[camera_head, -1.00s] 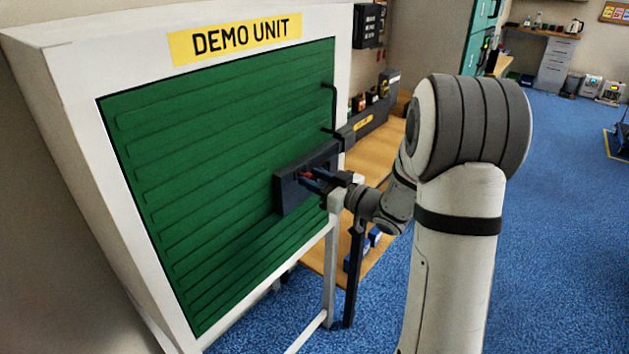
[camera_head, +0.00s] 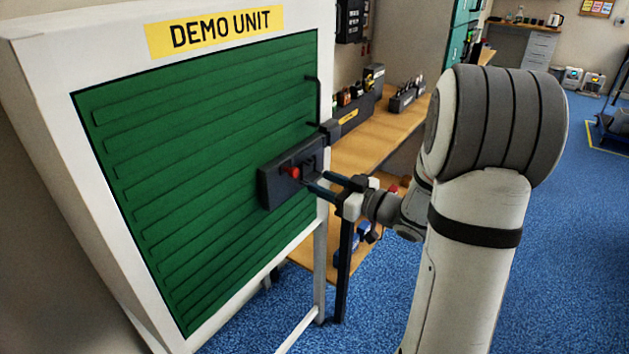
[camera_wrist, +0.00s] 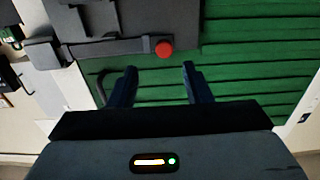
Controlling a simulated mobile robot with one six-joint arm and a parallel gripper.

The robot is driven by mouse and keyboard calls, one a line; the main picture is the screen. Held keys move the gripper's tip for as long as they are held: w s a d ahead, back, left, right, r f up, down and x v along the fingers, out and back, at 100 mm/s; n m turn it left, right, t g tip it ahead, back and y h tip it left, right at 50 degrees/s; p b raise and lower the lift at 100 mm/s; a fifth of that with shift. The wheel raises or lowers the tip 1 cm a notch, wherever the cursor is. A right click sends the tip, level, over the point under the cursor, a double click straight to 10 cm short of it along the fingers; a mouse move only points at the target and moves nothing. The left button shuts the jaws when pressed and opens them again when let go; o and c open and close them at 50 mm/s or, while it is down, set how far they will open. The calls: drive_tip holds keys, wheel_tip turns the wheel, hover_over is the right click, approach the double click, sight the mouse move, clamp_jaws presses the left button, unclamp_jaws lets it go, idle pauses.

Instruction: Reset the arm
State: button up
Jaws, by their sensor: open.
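My gripper (camera_head: 318,184) is open and empty in front of the green slatted door (camera_head: 180,150) of the demo unit. In the head view its fingers point at a dark lock plate (camera_head: 272,186) on the door's right side. A red round knob (camera_head: 291,172) sits on that plate. In the wrist view the two fingertips (camera_wrist: 158,75) stand apart. The red knob (camera_wrist: 164,49) shows beyond them, clear of both fingers. The dark plate also shows in the wrist view (camera_wrist: 220,25). The door looks shut.
A white frame with a yellow "DEMO UNIT" sign (camera_head: 214,30) surrounds the door. A dark handle (camera_head: 317,98) stands at its right edge. A wooden bench (camera_head: 380,138) with bins and small items lies behind my arm. Blue floor (camera_head: 575,200) is open at the right.

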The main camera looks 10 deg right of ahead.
drive_tip(key=shift+s+d, duration=0.15)
drive_tip(key=s+d+m+g+h, duration=0.2)
drive_tip(key=s+d+m+h, duration=0.3)
drive_tip(key=h, duration=0.8)
drive_tip(key=s+a+m+g, duration=0.1)
drive_tip(key=s+a+g, duration=0.2)
drive_tip(key=s, duration=0.3)
drive_tip(key=s+a+f+m+g+y, duration=0.1)
drive_tip(key=s+a+g, duration=0.2)
drive_tip(key=s, duration=0.4)
drive_tip(key=s+a+f+m+g, duration=0.1)
drive_tip(key=s+a+g, duration=0.2)
drive_tip(key=s, duration=0.3)
drive_tip(key=shift+s+f, duration=0.2)
